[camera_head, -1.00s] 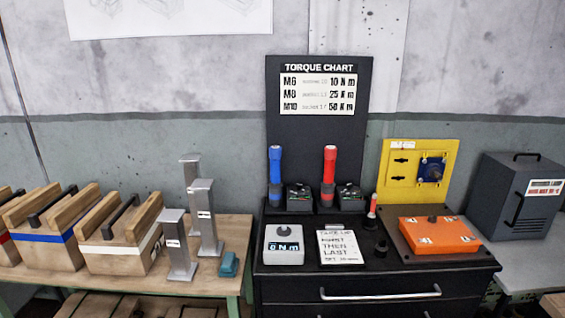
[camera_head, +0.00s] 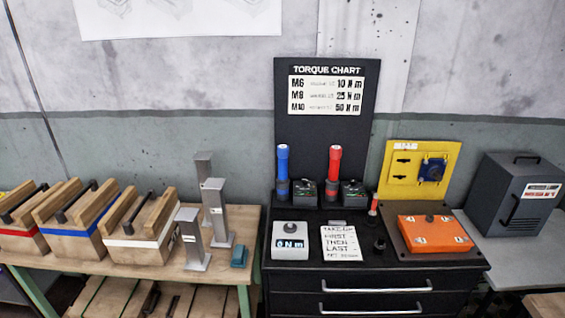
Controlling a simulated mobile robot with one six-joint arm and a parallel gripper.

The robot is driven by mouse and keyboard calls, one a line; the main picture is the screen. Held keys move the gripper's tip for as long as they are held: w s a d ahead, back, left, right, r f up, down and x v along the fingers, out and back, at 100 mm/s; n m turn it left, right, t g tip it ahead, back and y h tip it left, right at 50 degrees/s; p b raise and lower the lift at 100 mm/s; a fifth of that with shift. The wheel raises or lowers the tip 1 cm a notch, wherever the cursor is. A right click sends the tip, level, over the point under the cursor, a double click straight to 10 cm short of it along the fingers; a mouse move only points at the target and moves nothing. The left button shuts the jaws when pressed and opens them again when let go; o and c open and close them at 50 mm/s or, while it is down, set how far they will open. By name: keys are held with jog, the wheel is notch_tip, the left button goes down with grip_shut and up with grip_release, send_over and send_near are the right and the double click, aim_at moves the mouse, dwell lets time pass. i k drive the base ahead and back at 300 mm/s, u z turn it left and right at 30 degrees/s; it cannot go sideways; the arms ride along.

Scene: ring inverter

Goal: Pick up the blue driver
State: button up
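The blue driver (camera_head: 283,165) stands upright at the back left of the black drawer cabinet (camera_head: 290,278), in front of the torque chart board (camera_head: 325,150). Its lower end sits beside a small dark box (camera_head: 306,192). A red driver (camera_head: 334,166) stands upright to its right, beside a similar dark box (camera_head: 353,194). My gripper is not in view.
A grey display unit (camera_head: 291,241) and a note card (camera_head: 341,243) lie in front of the drivers. An orange block (camera_head: 433,233) and a yellow panel (camera_head: 400,178) are to the right. Grey metal posts (camera_head: 216,214) and wooden boxes (camera_head: 142,232) stand left.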

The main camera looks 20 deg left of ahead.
aim_at(282, 149)
jog(key=z, duration=1.15)
jog(key=i, duration=1.15)
jog(key=u, duration=4.65)
jog(key=i, duration=0.15)
jog(key=z, duration=2.6)
